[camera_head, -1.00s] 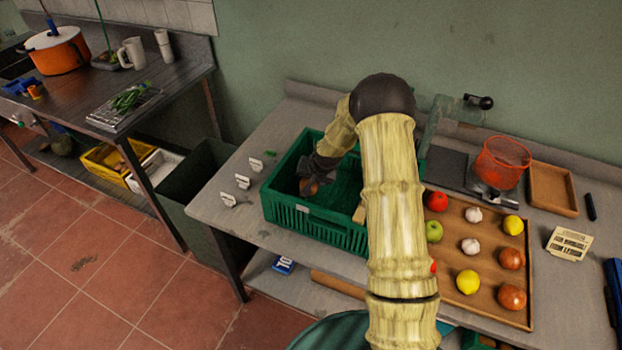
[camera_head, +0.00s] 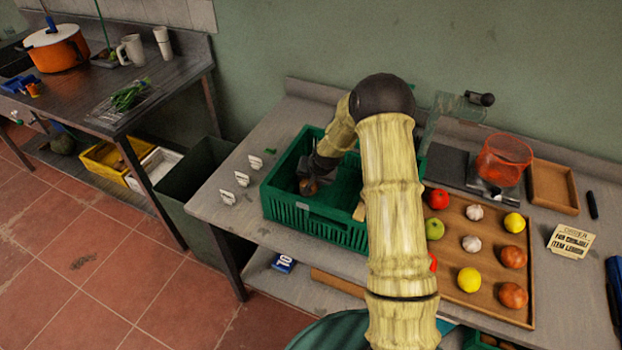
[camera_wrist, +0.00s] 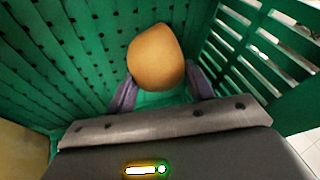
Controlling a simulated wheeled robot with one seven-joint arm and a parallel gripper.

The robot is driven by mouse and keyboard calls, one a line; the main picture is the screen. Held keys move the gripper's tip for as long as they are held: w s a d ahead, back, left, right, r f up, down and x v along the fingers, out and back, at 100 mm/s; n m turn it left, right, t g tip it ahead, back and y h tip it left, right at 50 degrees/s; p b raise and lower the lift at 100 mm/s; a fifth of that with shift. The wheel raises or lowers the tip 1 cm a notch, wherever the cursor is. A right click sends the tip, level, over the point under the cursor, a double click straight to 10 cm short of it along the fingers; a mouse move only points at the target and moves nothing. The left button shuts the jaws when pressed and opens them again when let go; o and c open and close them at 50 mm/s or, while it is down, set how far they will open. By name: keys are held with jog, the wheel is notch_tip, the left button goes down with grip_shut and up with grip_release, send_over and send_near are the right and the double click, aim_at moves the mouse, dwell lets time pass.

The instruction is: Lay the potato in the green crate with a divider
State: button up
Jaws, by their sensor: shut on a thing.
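The potato (camera_wrist: 156,57) is a smooth tan-brown lump between the two fingers of my gripper (camera_wrist: 160,92) in the wrist view. In the head view the potato (camera_head: 308,187) shows small and dark at the end of my gripper (camera_head: 307,178). My gripper is shut on it, down inside the left part of the green crate (camera_head: 310,217). Perforated green walls surround it closely in the wrist view. I cannot tell whether the potato touches the crate floor. My arm hides the crate's right end, and the divider is not clearly seen.
A wooden tray (camera_head: 452,273) of tomatoes, garlic, lemons, onions and an apple lies right of the crate. Several white tags (camera_head: 242,179) stand left of the crate. A dark bin (camera_head: 190,190) is below the table's left edge.

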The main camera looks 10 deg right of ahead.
jog(key=o, duration=1.2)
jog(key=shift+c, duration=0.2)
jog(key=shift+f, duration=0.1)
jog(key=shift+c, duration=1.2)
notch_tip(320, 180, up, 17)
jog(key=p, duration=1)
dwell(0.9)
